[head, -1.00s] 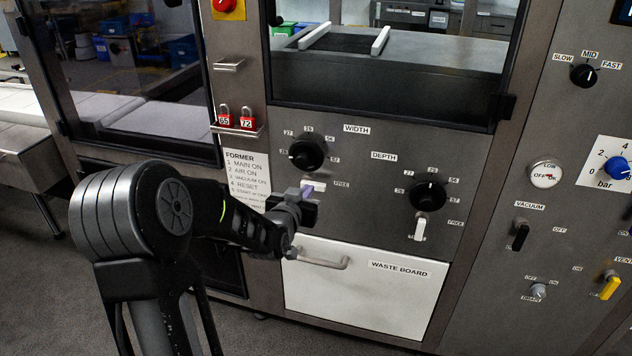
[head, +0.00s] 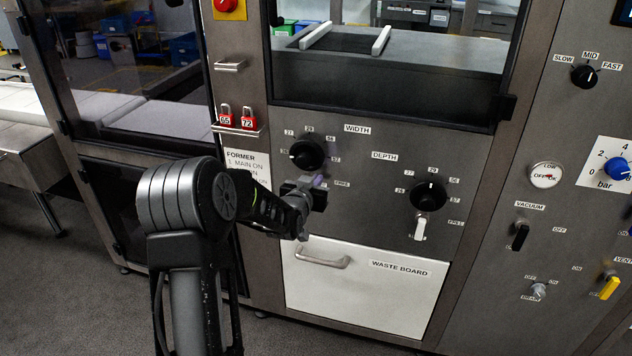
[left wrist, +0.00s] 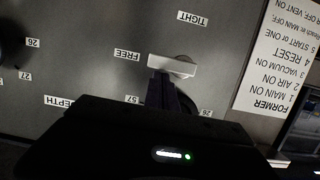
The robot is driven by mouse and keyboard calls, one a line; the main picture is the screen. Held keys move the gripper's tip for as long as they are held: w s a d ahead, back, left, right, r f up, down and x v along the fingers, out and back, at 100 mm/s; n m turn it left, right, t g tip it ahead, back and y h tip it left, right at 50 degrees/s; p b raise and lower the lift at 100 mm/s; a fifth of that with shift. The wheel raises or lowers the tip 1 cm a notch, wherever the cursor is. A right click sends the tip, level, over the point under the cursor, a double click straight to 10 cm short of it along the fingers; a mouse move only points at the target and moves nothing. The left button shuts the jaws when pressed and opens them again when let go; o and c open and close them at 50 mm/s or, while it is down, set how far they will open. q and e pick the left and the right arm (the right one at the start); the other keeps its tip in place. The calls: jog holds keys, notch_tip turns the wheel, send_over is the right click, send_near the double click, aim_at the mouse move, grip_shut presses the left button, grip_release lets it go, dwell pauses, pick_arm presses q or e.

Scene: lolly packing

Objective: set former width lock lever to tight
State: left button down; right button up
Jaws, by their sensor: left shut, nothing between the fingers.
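The width lock lever (left wrist: 172,66) is a pale bar on a round pivot in the left wrist view. It lies sideways there, its free end toward the FREE label (left wrist: 127,54); the TIGHT label (left wrist: 192,18) is apart from it. My left gripper (left wrist: 165,84) is shut and empty, its dark fingers close against the lever's side that faces the width knob. I cannot tell whether they touch. In the head view my left gripper (head: 318,182) is below the width knob (head: 307,154) and hides most of the lever. My right gripper is not in view.
The depth knob (head: 428,196) and its white lock lever (head: 420,229) are to the right. The waste board drawer (head: 370,290), with a protruding handle (head: 322,260), is below. Red padlocks (head: 247,117) hang at upper left. The panel between the knobs is clear.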

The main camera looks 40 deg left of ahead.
pick_arm(q)
jog(key=shift+d+f+m+b, duration=0.25)
jog(key=shift+f+m+b, duration=0.1)
jog(key=shift+m+b, duration=0.35)
notch_tip(320, 180, down, 5)
jog(key=m+y+b, duration=0.2)
jog(key=m, duration=0.3)
jog(key=m+y+b, duration=0.1)
jog(key=m+y, duration=0.1)
jog(key=m, duration=0.4)
jog(key=shift+a+r+b, duration=0.1)
jog(key=shift+b, duration=0.25)
